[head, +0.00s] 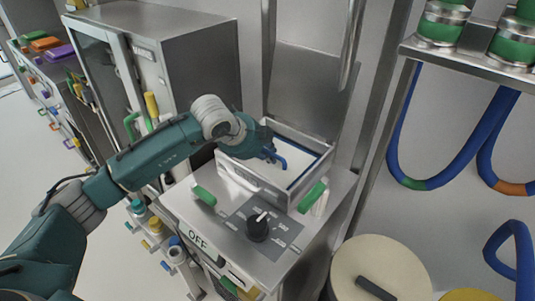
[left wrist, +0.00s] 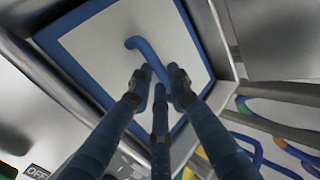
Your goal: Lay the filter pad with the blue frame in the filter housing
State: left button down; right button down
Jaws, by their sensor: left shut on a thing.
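The filter pad (head: 298,167) is a white panel with a blue frame and a blue bent handle (head: 283,160). It is inside the opening of the metal filter housing (head: 240,176), whose lid stands open behind. In the left wrist view the pad (left wrist: 105,42) shows its blue frame close along the housing rim (left wrist: 223,62). My left gripper (head: 268,153) reaches in from the left over the housing. In the left wrist view its fingers (left wrist: 157,85) are shut on the blue handle. Whether the pad rests fully flat cannot be told. My right gripper is not in view.
The machine's top carries a black knob (head: 257,229) and green-ended clamps (head: 204,196) (head: 312,195). A grey cabinet (head: 160,60) stands at the left. Blue hoses (head: 450,170) hang at the right below a shelf. A round cream lid (head: 380,270) is at the bottom right.

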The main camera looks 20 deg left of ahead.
pick_arm(q)
jog(key=shift+f+b, duration=0.15)
jog(key=shift+b, duration=0.15)
dwell(0.5)
jog(key=c, duration=1.6)
grip_release()
jog(key=shift+o, duration=0.2)
jog(key=shift+s+f, duration=0.1)
jog(key=v, duration=1.2)
jog(key=shift+a, duration=0.1)
